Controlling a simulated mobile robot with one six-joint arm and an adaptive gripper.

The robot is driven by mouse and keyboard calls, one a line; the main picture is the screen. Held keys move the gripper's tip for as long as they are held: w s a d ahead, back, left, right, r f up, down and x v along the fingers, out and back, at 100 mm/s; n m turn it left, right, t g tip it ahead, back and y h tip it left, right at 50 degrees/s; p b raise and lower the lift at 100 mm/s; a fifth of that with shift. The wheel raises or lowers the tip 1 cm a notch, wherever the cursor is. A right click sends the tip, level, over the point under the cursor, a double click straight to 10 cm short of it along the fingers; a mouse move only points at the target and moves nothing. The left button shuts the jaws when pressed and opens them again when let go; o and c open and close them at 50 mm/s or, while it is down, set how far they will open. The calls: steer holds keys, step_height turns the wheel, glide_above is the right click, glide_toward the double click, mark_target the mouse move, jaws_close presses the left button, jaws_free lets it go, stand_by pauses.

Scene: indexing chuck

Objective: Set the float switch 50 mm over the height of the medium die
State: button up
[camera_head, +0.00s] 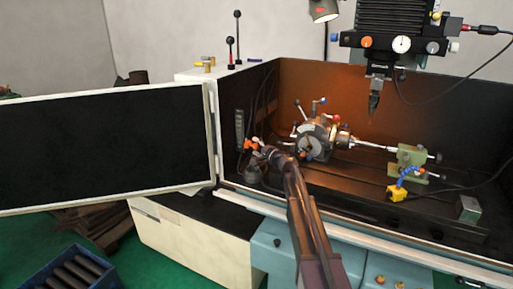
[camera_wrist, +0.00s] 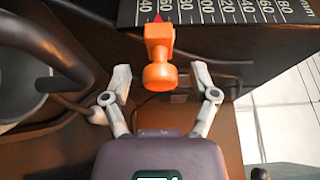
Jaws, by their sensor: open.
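The orange float switch (camera_wrist: 159,60) has a round knob facing my wrist camera and a red pointer at a black scale plate (camera_wrist: 240,12) with white marks and numbers in mm. My gripper (camera_wrist: 158,97) is open, one finger on each side of the knob, with visible gaps to both fingers. In the head view the orange switch (camera_head: 250,143) shows small beside my gripper (camera_head: 261,150), at the left end of the machine enclosure. I cannot identify the medium die in either view.
A chuck (camera_head: 315,138) stands right of my gripper, inside the enclosure. A green tailstock (camera_head: 409,160), a yellow block (camera_head: 397,194) and a grey metal block (camera_head: 468,208) stand further right. A dark machine head (camera_head: 400,35) hangs above. The door (camera_head: 110,145) is open at left.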

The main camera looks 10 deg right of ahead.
steer(key=shift+w+a, duration=0.1)
jaws_close()
steer(key=shift+r+p, duration=2.05)
steer(key=shift+r, duration=0.05)
jaws_free()
steer(key=shift+f, duration=0.15)
